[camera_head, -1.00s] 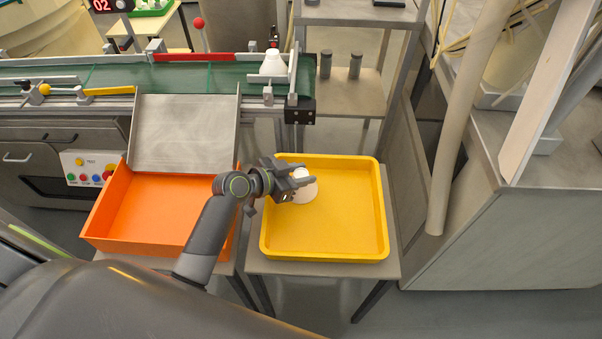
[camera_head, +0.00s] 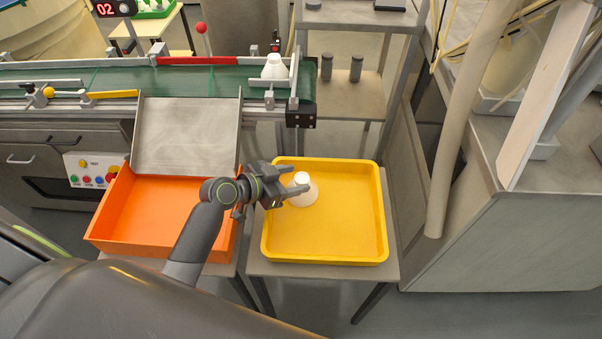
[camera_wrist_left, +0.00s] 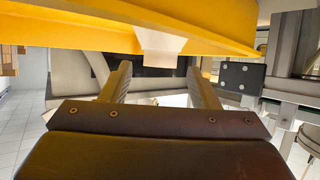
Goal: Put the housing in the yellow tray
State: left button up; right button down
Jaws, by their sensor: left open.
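A white cone-shaped housing (camera_head: 302,190) stands in the yellow tray (camera_head: 350,247), near the tray's left side. My left gripper (camera_head: 298,183) is open at the housing's left, its fingers pointing toward it. In the left wrist view the white housing (camera_wrist_left: 160,43) shows beyond the open fingertips (camera_wrist_left: 160,78), with nothing held between them. The yellow tray wall (camera_wrist_left: 80,35) fills the top of that view. Another white housing (camera_head: 274,67) stands at the right end of the green conveyor (camera_head: 195,79). My right gripper is not in view.
An orange tray (camera_head: 150,220) with a grey metal chute (camera_head: 186,135) stands left of the yellow tray. The conveyor end and a shelf (camera_head: 345,98) with dark cylinders lie behind. The tray's right half is empty.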

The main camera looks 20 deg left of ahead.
pick_arm(q)
jog(key=p+v, duration=0.2)
jog(key=v, duration=0.6)
jog(key=shift+s+a+r, duration=0.2)
jog(key=shift+s, duration=0.1)
